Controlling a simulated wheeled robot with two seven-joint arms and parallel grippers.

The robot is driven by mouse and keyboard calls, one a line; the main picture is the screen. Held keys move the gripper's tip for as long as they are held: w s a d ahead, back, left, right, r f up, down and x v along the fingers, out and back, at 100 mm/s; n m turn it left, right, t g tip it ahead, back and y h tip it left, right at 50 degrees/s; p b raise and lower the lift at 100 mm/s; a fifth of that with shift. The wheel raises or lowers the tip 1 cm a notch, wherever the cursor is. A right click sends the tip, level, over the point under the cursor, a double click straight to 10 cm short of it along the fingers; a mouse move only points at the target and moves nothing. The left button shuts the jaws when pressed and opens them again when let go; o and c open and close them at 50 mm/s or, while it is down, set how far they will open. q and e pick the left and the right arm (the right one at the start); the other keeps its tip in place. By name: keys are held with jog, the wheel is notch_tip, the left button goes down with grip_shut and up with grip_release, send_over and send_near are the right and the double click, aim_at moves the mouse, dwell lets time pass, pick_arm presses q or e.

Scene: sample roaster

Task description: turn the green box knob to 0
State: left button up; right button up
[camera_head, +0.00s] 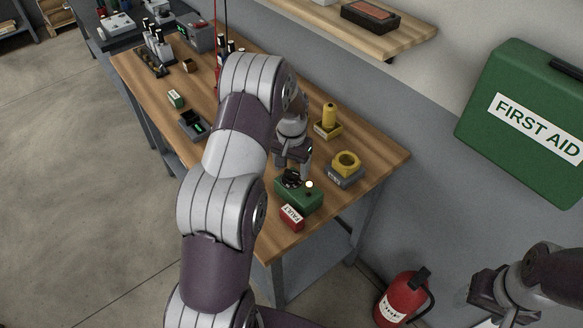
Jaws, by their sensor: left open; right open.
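The green box (300,200) sits near the front end of the wooden table, with a dark knob (292,180) on its top and a pale round lamp or button beside the knob. My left gripper (292,171) points down right over the knob, its jaws open and close around or just above it; I cannot tell whether they touch. The knob's setting and any numbers are too small or hidden to read. My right gripper (470,297) is at the lower right, open and empty, away from the table near the wall.
A red box labelled FAULT (292,217) adjoins the green box's front. A fire extinguisher (402,297) stands below. My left arm hides part of the wooden table (385,157).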

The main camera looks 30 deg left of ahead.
pick_arm(q)
jog(key=shift+f, duration=0.95)
jog(key=c, duration=1.1)
jog(key=shift+o, duration=0.2)
jog(key=n, duration=0.4)
jog(key=shift+n, duration=0.3)
jog(key=n, duration=0.4)
